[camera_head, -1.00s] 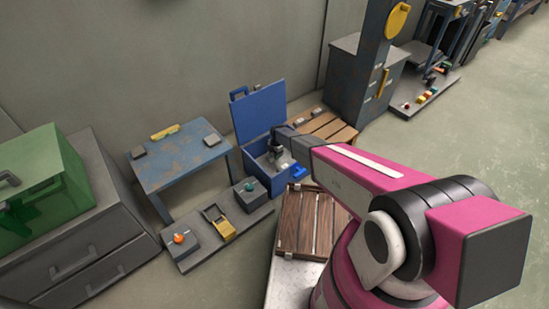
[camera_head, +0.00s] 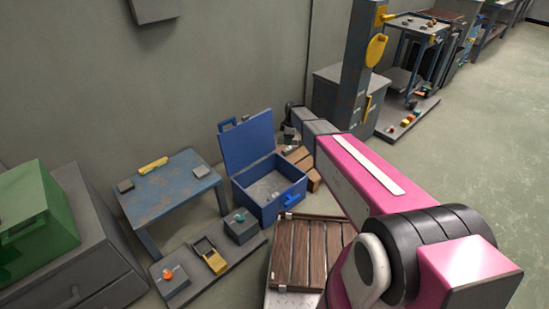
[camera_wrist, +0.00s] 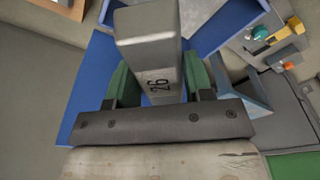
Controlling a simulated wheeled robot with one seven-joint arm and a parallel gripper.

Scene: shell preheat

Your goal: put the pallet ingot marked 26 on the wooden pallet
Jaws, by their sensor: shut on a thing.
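The grey ingot marked 26 (camera_wrist: 148,45) is held between the green-padded fingers of my gripper (camera_wrist: 158,80), its number facing the wrist camera. In the head view my gripper (camera_head: 291,134) is raised behind the open blue box, close to a light-brown slatted wooden pallet (camera_head: 303,158). My arm hides much of that pallet. In the wrist view a wooden surface (camera_wrist: 48,12) shows at the top left. I cannot tell the ingot's exact height above the pallet.
The blue box (camera_head: 283,205) stands open with its lid up. A dark slatted wooden panel (camera_head: 295,255) lies in front of it. A blue table (camera_head: 170,190), a low board with small devices (camera_head: 212,262) and a green case (camera_head: 35,212) are to the left. A grey cabinet (camera_head: 335,98) stands behind.

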